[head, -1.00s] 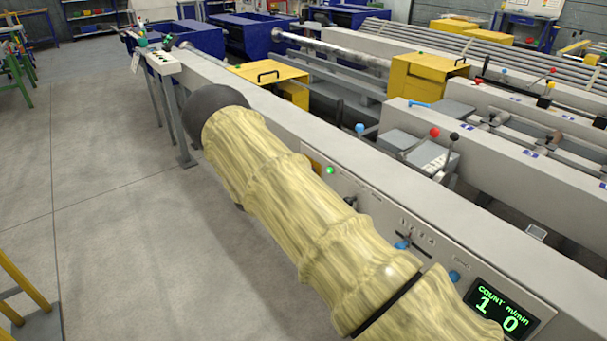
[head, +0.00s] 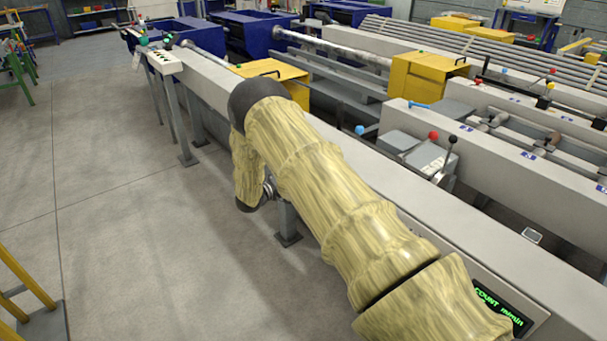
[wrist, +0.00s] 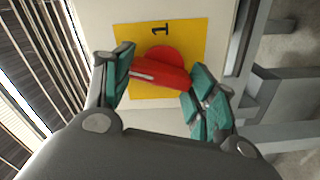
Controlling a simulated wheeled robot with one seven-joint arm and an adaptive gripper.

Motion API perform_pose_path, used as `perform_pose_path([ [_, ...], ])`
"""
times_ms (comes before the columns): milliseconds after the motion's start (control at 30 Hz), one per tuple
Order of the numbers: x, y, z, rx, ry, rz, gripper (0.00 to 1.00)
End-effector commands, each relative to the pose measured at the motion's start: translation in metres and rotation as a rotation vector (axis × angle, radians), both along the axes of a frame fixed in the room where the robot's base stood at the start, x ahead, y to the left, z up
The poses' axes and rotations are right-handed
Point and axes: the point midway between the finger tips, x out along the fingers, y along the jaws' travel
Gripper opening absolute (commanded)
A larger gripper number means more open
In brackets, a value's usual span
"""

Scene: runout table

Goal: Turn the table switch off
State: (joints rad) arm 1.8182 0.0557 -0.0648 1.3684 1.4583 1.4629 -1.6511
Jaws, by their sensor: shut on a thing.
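The table switch (wrist: 166,61) is a red rotary knob with a bar handle on a yellow plate (wrist: 128,36) in the wrist view. The plate carries a black "1" above the knob as pictured. The handle lies roughly crosswise, slightly tilted, with a pale line near its left end. My gripper (wrist: 160,84) is shut on the handle, with one green-padded finger at each end. In the head view the switch and my fingers are hidden behind my yellowish sleeved arm. The grey runout table (head: 212,85) runs behind that arm.
A display panel (head: 494,307) at lower right is partly covered by my arm. A yellow box (head: 283,72) sits on the table, and a button box (head: 163,62) stands at its far end. A yellow frame (head: 25,275) stands at lower left.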

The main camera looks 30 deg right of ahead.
Motion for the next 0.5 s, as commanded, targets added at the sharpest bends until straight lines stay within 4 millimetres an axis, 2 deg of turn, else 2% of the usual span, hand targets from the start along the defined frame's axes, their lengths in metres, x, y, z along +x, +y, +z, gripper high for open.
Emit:
perform_pose_path([
  [200,0.0015,-0.0001,0.0006,-0.013,0.168,0.002,0.33],
  [500,0.0021,0.0006,-0.0002,-0.026,0.318,0.002,0.33],
])
